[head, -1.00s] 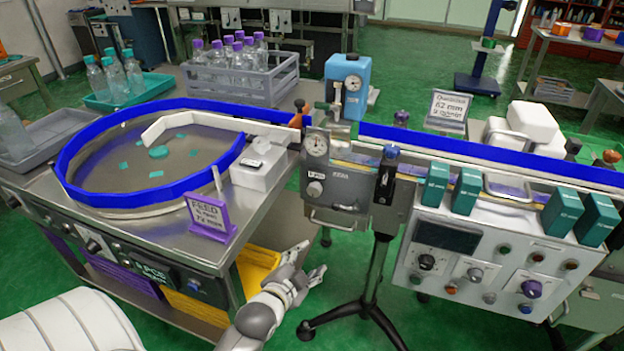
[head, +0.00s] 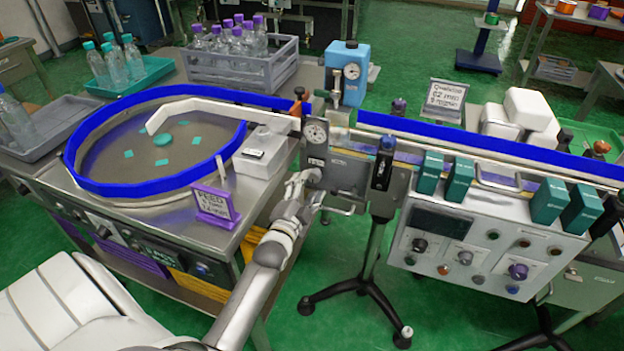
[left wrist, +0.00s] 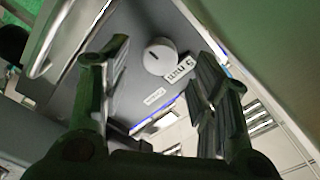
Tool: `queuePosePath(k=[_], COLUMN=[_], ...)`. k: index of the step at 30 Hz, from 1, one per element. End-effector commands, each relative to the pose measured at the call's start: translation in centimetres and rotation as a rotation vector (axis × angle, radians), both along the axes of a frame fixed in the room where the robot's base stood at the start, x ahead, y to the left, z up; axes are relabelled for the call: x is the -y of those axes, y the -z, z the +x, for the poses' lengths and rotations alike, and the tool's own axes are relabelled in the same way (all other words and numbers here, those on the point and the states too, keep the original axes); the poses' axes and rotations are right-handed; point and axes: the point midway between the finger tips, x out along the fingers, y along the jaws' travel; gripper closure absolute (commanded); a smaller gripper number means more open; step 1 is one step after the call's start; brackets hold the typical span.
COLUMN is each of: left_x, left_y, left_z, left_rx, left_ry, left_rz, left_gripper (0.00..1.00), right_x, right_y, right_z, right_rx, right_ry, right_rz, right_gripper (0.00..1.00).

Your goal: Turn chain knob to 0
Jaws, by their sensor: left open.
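A pale round knob (left wrist: 160,56) with a dark pointer line sits on a grey panel in the left wrist view, beside small white labels. I cannot tell for sure which setting it points at. In the head view this looks like the knob (head: 314,175) on the front of the grey box under the round gauge. My left gripper (head: 313,193) is at the box's lower left, close to that knob. In the left wrist view its open fingers (left wrist: 160,85) stand on either side of the knob, apart from it. My right gripper is not in view.
A metal handle (head: 338,209) juts from the box near my gripper. A control panel (head: 440,268) with several knobs is to the right. The round feed table (head: 115,195) with a blue rim is to the left. A black tripod stand (head: 365,280) is below.

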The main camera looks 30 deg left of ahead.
Motion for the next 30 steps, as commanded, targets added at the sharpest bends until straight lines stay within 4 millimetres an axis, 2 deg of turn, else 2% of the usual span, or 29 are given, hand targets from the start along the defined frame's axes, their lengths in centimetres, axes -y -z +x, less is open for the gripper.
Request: queuePosePath(k=[3, 7, 19, 30], left_x=[-0.4, -0.7, -0.9, -0.9], left_y=[0.0, 0.0, 0.0, 0.0], left_z=[1.8, 3.0, 3.7, 3.7], left_rx=[0.000, 0.001, -0.001, -0.001], left_ry=[0.000, 0.001, 0.001, 0.000], left_rz=[0.000, 0.000, 0.000, 0.000], left_gripper=[0.45, 0.45, 0.45, 0.91], right_x=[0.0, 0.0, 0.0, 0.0], right_y=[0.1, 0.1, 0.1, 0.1], right_z=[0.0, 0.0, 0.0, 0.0], right_rx=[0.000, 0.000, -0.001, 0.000], right_ry=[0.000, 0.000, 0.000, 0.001], right_rz=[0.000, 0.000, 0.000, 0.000], right_gripper=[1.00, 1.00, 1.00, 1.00])
